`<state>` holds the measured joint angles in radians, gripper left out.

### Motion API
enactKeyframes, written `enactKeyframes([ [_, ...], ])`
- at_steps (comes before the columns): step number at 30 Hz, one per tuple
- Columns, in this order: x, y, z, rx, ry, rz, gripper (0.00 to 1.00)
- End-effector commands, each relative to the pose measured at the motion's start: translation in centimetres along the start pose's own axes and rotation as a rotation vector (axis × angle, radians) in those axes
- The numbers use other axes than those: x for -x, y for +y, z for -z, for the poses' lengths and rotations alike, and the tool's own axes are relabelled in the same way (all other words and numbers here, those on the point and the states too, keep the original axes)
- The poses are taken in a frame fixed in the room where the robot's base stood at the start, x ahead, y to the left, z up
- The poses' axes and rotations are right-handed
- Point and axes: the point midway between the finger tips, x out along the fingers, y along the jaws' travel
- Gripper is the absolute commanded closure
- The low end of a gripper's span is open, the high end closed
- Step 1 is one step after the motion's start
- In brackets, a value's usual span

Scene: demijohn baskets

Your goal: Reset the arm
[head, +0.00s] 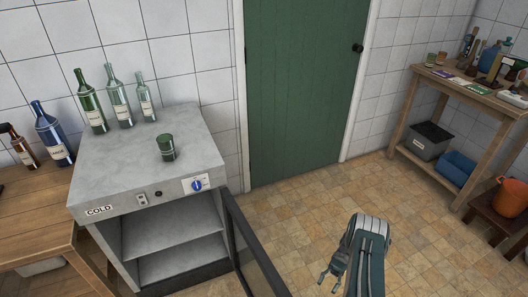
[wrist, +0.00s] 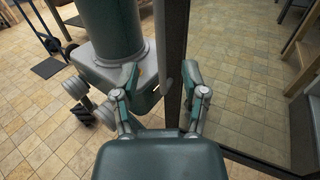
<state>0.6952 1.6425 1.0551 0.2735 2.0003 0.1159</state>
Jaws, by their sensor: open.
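My gripper shows in the wrist view (wrist: 160,88) with its two fingers spread apart and nothing between them. Green and grey parts of my own body stand just beyond the fingertips. In the head view my folded arm is at the bottom, right of the open cabinet door (head: 256,250), over the tiled floor. A small part of the gripper (head: 334,270) shows there at the arm's left side. A dark door frame (wrist: 177,60) with a glass pane rises close by the right finger in the wrist view.
The grey COLD cabinet (head: 97,166) stands at left with its door open; several bottles and a green cup (head: 166,147) are on top. A wooden table (head: 36,205) is left of it. A workbench (head: 466,86) stands at right. The floor (head: 310,200) before the green door is clear.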

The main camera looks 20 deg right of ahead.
Motion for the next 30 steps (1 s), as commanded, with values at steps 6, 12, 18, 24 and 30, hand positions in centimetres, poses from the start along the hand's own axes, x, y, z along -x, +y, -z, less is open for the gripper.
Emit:
enactKeyframes([
  [6, 1.5, -1.6, -3.2, 0.014, 0.094, -0.038, 0.43],
  [12, 3.1, -4.4, -9.4, 0.047, 0.274, -0.11, 0.43],
  [18, 3.4, -6.9, -15.6, 0.093, 0.452, -0.181, 0.43],
  [24, 2.6, -9.0, -21.8, 0.15, 0.629, -0.25, 0.43],
  [30, 0.8, -10.4, -27.5, 0.219, 0.802, -0.313, 0.43],
])
